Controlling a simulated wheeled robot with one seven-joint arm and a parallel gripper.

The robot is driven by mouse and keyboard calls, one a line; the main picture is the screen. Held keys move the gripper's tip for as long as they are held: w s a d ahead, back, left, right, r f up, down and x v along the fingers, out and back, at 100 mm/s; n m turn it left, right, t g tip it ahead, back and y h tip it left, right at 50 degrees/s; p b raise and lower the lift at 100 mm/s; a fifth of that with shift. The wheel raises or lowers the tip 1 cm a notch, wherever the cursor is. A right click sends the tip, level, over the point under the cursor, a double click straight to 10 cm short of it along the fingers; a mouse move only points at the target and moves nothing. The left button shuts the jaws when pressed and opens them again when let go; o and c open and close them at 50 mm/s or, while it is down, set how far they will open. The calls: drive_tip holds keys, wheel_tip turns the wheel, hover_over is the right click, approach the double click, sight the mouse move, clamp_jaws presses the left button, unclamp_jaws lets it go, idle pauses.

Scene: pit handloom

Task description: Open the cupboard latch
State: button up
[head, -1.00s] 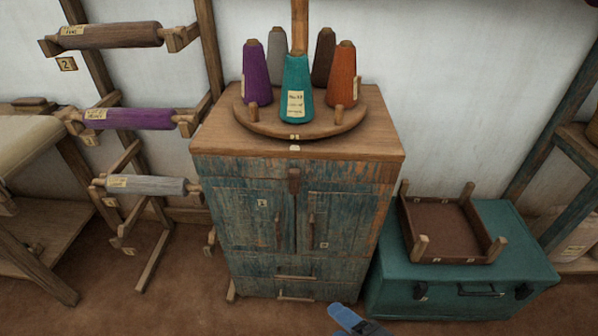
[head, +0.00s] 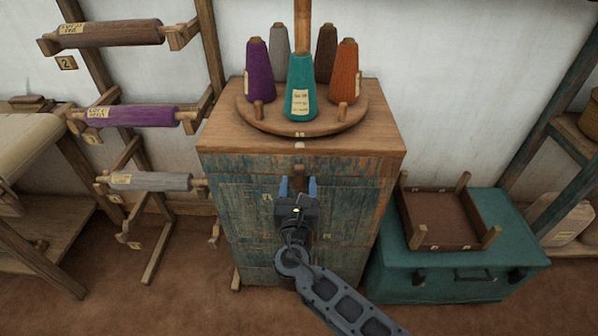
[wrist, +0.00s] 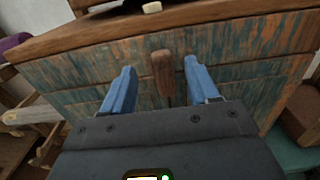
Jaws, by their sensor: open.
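The cupboard (head: 235,210) has a wooden top and worn blue-green doors. Its latch is a small upright wooden bar at the top middle of the doors; the wrist view shows the latch (wrist: 162,75) upright between my two blue fingers. In the head view the latch (head: 298,171) shows only at its top, just beyond my fingertips. My gripper (head: 298,184) is open, with one finger on each side of the latch and gaps to both sides. It also shows in the wrist view (wrist: 160,78).
A round wooden stand (head: 300,125) with several yarn cones sits on the cupboard top. A rack with rollers (head: 130,115) stands on the left. Brown floor is clear in front.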

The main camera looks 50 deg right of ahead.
sight(299, 170)
drive_tip(key=x, duration=0.4)
drive_tip(key=shift+w+d, duration=0.3)
drive_tip(key=c, duration=1.1)
